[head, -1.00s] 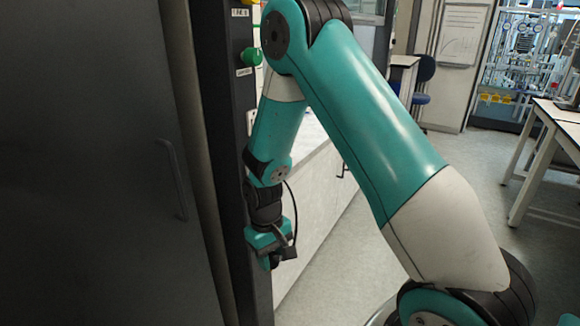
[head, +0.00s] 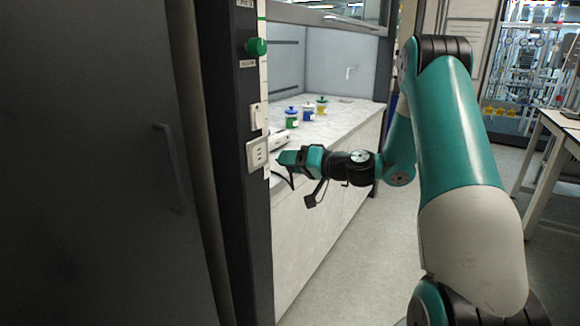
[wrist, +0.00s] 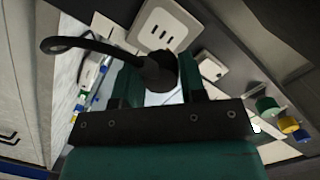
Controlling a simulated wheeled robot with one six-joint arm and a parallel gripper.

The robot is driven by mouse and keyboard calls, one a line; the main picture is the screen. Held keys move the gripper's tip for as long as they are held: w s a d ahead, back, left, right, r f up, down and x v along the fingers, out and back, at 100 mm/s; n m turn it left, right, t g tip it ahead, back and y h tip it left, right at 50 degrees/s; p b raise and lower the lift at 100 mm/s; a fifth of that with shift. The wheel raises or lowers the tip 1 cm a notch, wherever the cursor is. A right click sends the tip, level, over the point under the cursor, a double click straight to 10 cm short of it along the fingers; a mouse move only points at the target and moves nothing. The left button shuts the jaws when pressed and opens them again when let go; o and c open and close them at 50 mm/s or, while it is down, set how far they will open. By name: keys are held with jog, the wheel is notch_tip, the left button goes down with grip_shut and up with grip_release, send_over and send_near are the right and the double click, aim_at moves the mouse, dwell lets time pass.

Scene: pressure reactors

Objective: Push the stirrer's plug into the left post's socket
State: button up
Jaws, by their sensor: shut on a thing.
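My gripper (head: 282,158) points left at the left post (head: 240,215), level with its white socket (head: 257,153). The jaws are shut on the dark plug (wrist: 158,73), which shows between the fingers in the wrist view; in the head view the fingers mostly hide it. The plug's black cable (wrist: 85,44) arcs off to the left in the wrist view and hangs below the gripper in the head view. The socket plate (wrist: 172,22) with its slots lies just beyond the plug. The plug looks apart from it. The white stirrer (head: 280,138) sits on the bench, partly hidden.
A white switch plate (head: 256,116) and a green knob (head: 256,47) are above the socket on the post. Several jars with coloured lids (head: 307,112) stand on the bench (head: 340,118). A dark cabinet door (head: 90,160) fills the left. Floor right of the bench is clear.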

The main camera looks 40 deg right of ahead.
aim_at(259, 156)
dwell(0.3)
jog(key=p+x, duration=0.1)
jog(key=x, duration=0.3)
jog(key=p+x, duration=0.1)
jog(key=shift+w+r+p, duration=0.3)
jog(key=shift+w+p, duration=0.05)
jog(key=shift+w, duration=0.15)
jog(key=shift+f+b, duration=0.1)
jog(key=shift+b, duration=0.75)
dwell(1.8)
jog(key=shift+w+a, duration=0.2)
jog(key=shift+w, duration=0.2)
dwell(0.5)
jog(key=o, duration=1)
jog(key=shift+c, duration=0.2)
